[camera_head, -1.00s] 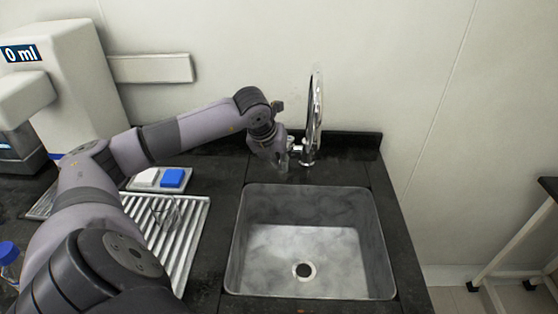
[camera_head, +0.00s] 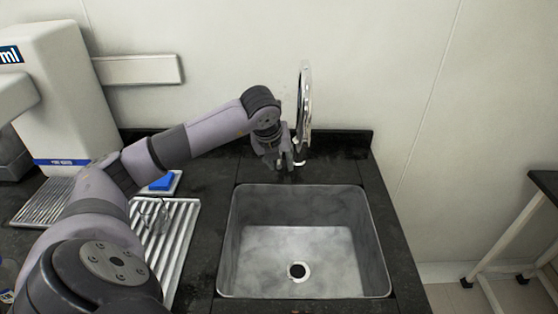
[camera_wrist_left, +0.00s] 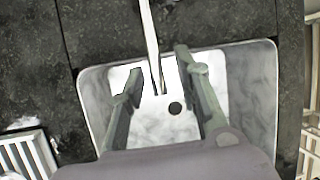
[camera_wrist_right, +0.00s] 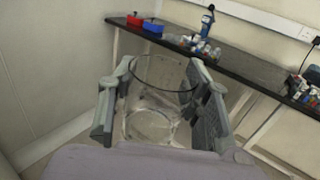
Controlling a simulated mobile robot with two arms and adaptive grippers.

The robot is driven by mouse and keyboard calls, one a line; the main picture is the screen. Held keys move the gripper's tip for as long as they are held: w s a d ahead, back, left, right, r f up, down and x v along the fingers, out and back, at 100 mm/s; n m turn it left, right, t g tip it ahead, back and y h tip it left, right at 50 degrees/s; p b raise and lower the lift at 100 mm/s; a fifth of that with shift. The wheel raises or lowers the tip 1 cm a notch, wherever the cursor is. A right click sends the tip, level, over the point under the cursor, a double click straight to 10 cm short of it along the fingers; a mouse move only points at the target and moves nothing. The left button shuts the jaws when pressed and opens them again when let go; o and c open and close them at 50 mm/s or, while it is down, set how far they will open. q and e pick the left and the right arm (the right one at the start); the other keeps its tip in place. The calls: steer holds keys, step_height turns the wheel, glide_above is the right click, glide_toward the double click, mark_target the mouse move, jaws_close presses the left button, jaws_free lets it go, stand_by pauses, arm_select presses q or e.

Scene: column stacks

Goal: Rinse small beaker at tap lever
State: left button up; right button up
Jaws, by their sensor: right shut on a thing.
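The chrome tap (camera_head: 304,110) stands behind the sink (camera_head: 235,240). My left gripper (camera_head: 285,166) is at the tap's base, pointing down over the sink's back edge. In the left wrist view its fingers (camera_wrist_left: 157,76) are spread, with the narrow tap spout (camera_wrist_left: 150,40) showing between them. The tap lever cannot be made out clearly beside the gripper. No running water shows. In the right wrist view my right gripper (camera_wrist_right: 162,74) is shut on the clear small beaker (camera_wrist_right: 152,118), one finger on each side. The beaker looks empty. The right gripper is outside the head view.
A metal drying rack (camera_head: 178,235) lies left of the sink, with a clear glass-like item (camera_head: 152,212) on it. A blue block (camera_head: 162,182) sits behind it, and a white machine (camera_head: 60,90) stands at the far left. Another bench (camera_head: 545,185) is at right.

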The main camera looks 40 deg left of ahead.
arm_select(q)
steer(key=shift+r, duration=0.1)
steer(key=v, duration=1.2)
stand_by(0.4)
